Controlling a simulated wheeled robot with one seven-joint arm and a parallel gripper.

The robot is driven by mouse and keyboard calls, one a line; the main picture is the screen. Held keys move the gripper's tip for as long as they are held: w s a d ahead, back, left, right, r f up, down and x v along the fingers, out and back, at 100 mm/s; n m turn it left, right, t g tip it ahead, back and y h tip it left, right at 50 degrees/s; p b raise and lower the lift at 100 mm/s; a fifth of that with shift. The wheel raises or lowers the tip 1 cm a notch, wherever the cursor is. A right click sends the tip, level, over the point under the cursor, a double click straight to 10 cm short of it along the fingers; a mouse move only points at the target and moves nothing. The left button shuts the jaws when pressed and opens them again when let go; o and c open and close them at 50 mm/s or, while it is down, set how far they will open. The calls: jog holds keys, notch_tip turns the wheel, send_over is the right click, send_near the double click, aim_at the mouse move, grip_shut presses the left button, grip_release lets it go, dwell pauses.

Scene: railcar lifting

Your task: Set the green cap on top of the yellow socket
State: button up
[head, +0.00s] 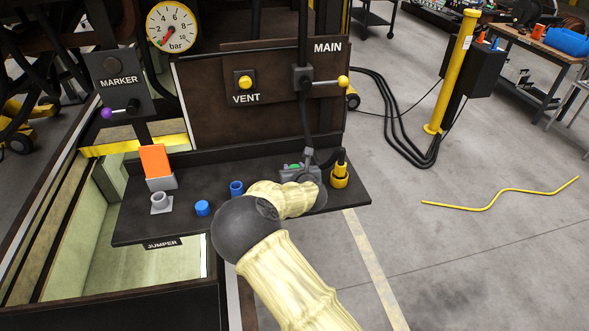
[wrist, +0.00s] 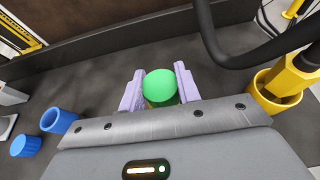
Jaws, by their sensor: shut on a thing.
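The green cap (wrist: 160,86) is a rounded piece between the pale purple fingers of my gripper (wrist: 158,90) in the wrist view. My gripper is shut on it. A yellowish-brown sliver shows just below the cap; I cannot tell what it is. In the head view my gripper (head: 293,167) is over the dark shelf, with only a little of the green cap (head: 294,166) visible. The yellow socket (head: 340,182) stands to the right of it, also in the wrist view (wrist: 262,96). A yellow plug (wrist: 292,78) with a black cable appears seated in the socket, slightly tilted.
A blue socket (head: 237,188), a blue cap (head: 202,208), a grey socket (head: 160,204) and an orange card (head: 155,160) stand on the shelf (head: 130,222) to the left. A black hose (wrist: 235,52) bends close beside my gripper. The dark panel (head: 230,115) rises behind.

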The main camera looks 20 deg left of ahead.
jog(key=o, duration=0.7)
jog(key=shift+o, duration=1.2)
jog(key=shift+s+a+f, duration=0.1)
jog(key=shift+a, duration=0.15)
jog(key=shift+s, duration=0.15)
jog(key=shift+d, duration=0.1)
jog(key=shift+w+d, duration=0.25)
jog(key=shift+s+r+p, duration=0.15)
jog(key=shift+r+p, duration=0.5)
jog(key=shift+p, duration=0.1)
jog(key=b+v, duration=0.4)
jog(key=v, duration=0.8)
jog(key=shift+a+f, duration=0.15)
jog(key=shift+a, duration=0.05)
